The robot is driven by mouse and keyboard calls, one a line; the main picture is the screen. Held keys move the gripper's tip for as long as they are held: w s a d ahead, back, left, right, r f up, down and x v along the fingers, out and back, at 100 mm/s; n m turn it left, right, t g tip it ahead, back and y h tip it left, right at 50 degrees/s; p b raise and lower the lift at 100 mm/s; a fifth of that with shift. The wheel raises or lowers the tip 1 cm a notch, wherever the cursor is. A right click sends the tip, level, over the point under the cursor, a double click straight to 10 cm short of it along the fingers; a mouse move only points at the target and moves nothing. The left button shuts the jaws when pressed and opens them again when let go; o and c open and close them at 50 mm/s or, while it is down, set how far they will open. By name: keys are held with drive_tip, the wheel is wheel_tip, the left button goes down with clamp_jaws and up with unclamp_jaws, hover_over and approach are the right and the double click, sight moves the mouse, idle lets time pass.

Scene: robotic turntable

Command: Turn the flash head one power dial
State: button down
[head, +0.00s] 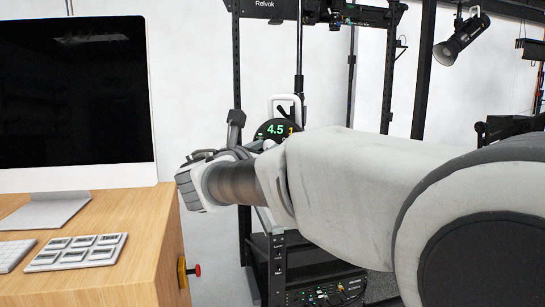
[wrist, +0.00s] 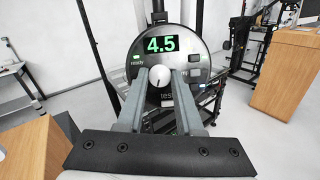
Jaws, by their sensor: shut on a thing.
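The flash head (wrist: 186,44) shows in the wrist view as a round dark panel with a bright rim and a green display reading 4.5. The power dial (wrist: 158,78) is a light round knob with a dark pointer mark, below the display. My gripper (wrist: 158,85) has its two grey fingers on either side of the dial, shut on it. In the head view, the flash head (head: 275,128) shows its 4.5 display beyond my arm.
A wooden desk (head: 130,250) with a monitor (head: 75,95) and a keypad (head: 78,252) stands at the left. A red knob (head: 196,270) sticks out from its side. A black rack frame (head: 238,70) surrounds the flash head. A spotlight (head: 460,38) hangs at the upper right.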

drive_tip(key=shift+a+m+h+b, duration=0.1)
drive_tip(key=shift+m+h+b, duration=0.35)
drive_tip(key=shift+m, duration=0.75)
drive_tip(key=shift+g, duration=0.3)
drive_tip(key=c, duration=0.6)
unclamp_jaws()
drive_tip(key=shift+o, duration=0.2)
drive_tip(key=v, duration=1.7)
drive_tip(key=shift+s+a, duration=0.1)
drive_tip(key=shift+s, duration=0.05)
